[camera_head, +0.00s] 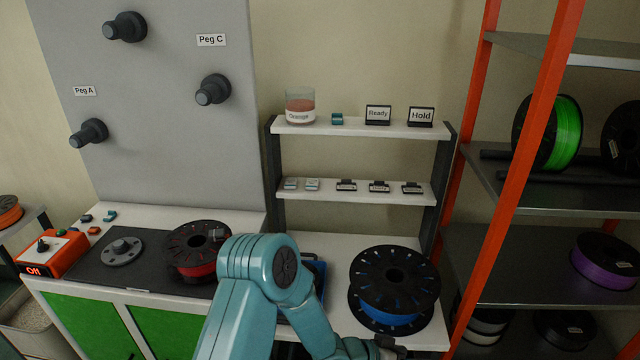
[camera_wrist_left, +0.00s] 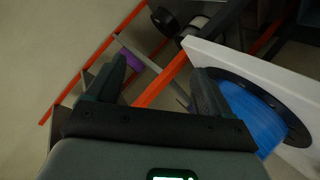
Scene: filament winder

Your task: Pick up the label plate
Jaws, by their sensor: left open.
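Two white label plates in dark stands, "Ready" (camera_head: 378,114) and "Hold" (camera_head: 421,116), stand on the top shelf in the head view. Which one is the label plate I cannot tell. Several small dark-based pieces (camera_head: 379,187) sit on the lower shelf, their faces too small to read. My left arm comes down across the front of the table; its gripper is mostly cut off at the bottom edge, below the blue spool. In the left wrist view my left gripper (camera_wrist_left: 156,88) is open and empty. No label plate shows there. My right gripper is not in view.
A blue spool (camera_head: 393,290) lies on the white table; it also shows in the wrist view (camera_wrist_left: 250,115). A red spool (camera_head: 195,252) lies left of my arm. The orange rack (camera_head: 525,120) stands at the right. A jar (camera_head: 300,105) shares the top shelf.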

